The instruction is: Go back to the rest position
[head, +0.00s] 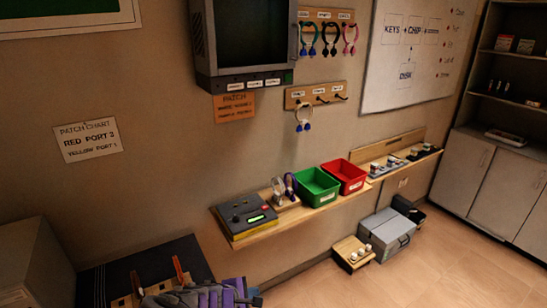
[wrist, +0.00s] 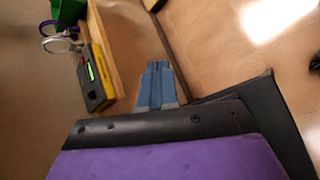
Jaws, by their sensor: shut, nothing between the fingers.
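My gripper (wrist: 158,66) shows in the wrist view as two blue-grey fingers, closed together with nothing between them. It is out over the floor side of the wall shelf, apart from the shelf and the device on it. In the head view, my folded arm with purple panels shows at the bottom edge, low in front of the dark cabinet; the fingers are not clear there.
A wooden wall shelf (head: 280,227) holds a keypad device (head: 247,215), a green bin (head: 317,187) and a red bin (head: 344,177). The device also shows in the wrist view (wrist: 95,78). A grey box (head: 387,234) stands on the floor. The floor (head: 440,275) at right is clear.

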